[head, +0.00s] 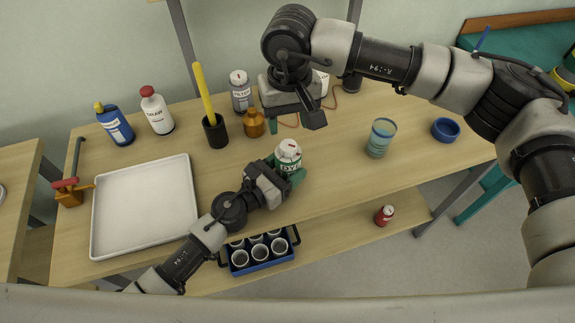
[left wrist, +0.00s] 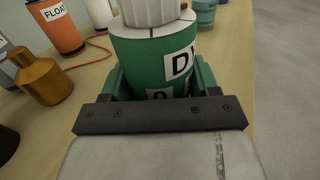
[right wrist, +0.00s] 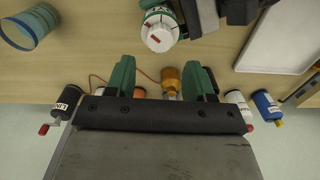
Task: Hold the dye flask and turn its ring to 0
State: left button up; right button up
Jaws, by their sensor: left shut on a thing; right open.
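The dye flask (head: 289,164) is a green jar with a white label, standing upright on the wooden bench. Its white top with red marks (head: 288,149) faces up; the numbers on it are too small to read. My left gripper (left wrist: 155,85) is shut on the flask's green body, one green finger on each side. The flask also shows at the top of the right wrist view (right wrist: 161,14). My right gripper (right wrist: 160,78) is open and empty, above the bench behind the flask, apart from it. The white top shows partly cut off in the left wrist view.
An amber bottle (head: 253,125) stands under my right gripper, near a black cup (head: 215,133) holding a yellow stick. A white tray (head: 145,205) lies left, a blue-green glass (head: 380,138) and blue bowl (head: 446,129) right. Bottles line the back.

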aim_at(288, 145)
jog(key=shift+f+n, duration=0.3)
jog(key=shift+f, duration=3.25)
